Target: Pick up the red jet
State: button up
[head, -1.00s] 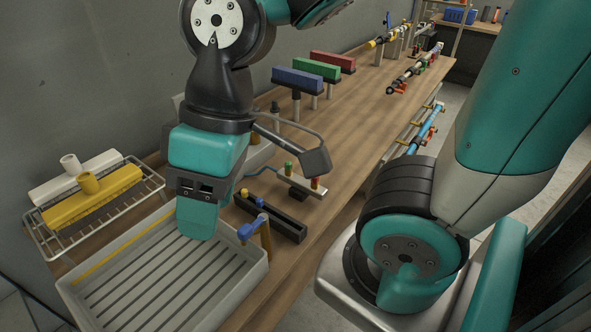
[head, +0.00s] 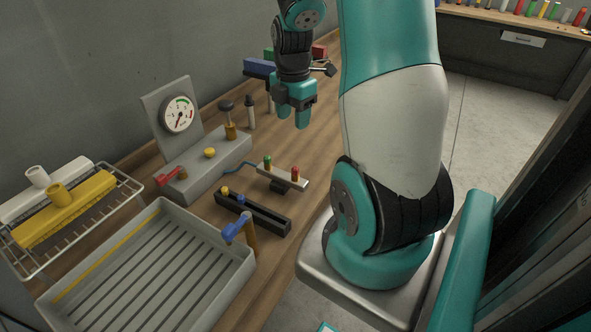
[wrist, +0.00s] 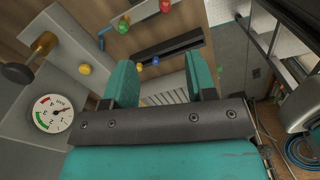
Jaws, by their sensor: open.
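The red jet (head: 295,173) is a small upright peg at the right end of a pale metal bar on the bench. A green jet (head: 267,160) stands at the bar's left end. My gripper (head: 294,115) is open and empty, pointing down above the bench, behind the bar in the head view. Its two teal fingers (wrist: 160,68) show apart in the wrist view, with the red jet beyond them.
A black rack (head: 262,214) with yellow and blue jets lies in front of the bar. A grey ribbed tray (head: 247,270) and a blue-handled tap (head: 235,228) are nearer. A gauge unit (head: 178,115) with knobs stands left.

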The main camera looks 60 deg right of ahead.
jog(key=p, duration=0.2)
send_over(295, 168)
jog(key=f, duration=1)
jog(key=shift+w+d, duration=0.2)
jog(key=shift+w, duration=0.15)
jog(key=f, duration=0.1)
jog(key=f+p, duration=0.1)
jog(key=f, duration=0.2)
jog(key=shift+s+a+f+p, duration=0.15)
jog(key=shift+s+f+p, duration=0.15)
jog(key=shift+s, duration=0.1)
jog(key=shift+f, duration=0.4)
grip_shut()
